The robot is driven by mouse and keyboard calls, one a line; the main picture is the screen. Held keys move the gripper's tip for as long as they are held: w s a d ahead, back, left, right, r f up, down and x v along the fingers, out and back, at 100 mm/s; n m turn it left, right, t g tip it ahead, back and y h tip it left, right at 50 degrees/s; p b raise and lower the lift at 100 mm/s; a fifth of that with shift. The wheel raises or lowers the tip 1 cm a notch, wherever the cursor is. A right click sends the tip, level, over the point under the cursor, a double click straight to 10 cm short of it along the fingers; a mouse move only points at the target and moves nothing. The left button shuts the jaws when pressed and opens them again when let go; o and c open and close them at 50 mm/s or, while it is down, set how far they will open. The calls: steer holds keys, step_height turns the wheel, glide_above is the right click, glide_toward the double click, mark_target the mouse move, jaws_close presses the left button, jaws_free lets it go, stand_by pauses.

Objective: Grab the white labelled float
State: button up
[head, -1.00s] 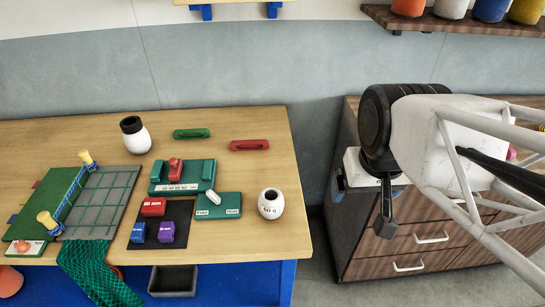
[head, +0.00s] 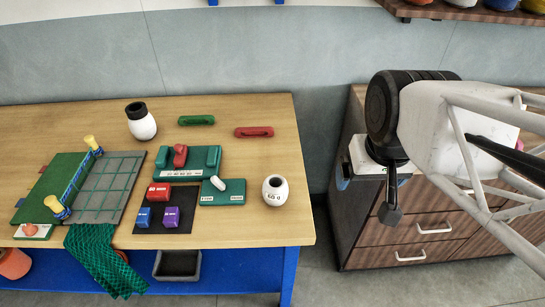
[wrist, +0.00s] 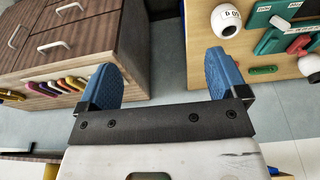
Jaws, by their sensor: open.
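The white labelled float (head: 275,190) is a small round white body with a dark hole on top and black lettering on its side. It stands near the right front of the wooden table. It also shows at the top of the wrist view (wrist: 228,21). My gripper (wrist: 162,78) is open and empty, its two blue fingers spread above the floor gap between drawers and table. It is well apart from the float. In the head view my arm hides most of the gripper.
A black-topped white float (head: 143,123) stands farther back. Green (head: 197,120) and red (head: 254,132) handles lie behind the labelled float. A green block stand (head: 188,163) and small green plate (head: 222,194) are to its left. A drawer cabinet (head: 430,225) stands right.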

steer(key=shift+o, duration=0.8)
steer(key=m+y, duration=1.3)
steer(key=m, duration=0.6)
glide_toward(287, 189)
steer(key=shift+g, duration=0.4)
steer(key=x, duration=0.5)
steer(key=shift+w+a, duration=0.15)
steer(key=shift+w, duration=0.15)
steer(key=shift+w+f+m+y, duration=0.3)
steer(key=shift+f+m, duration=0.05)
steer(key=shift+m, duration=0.05)
steer(key=shift+x, duration=1.25)
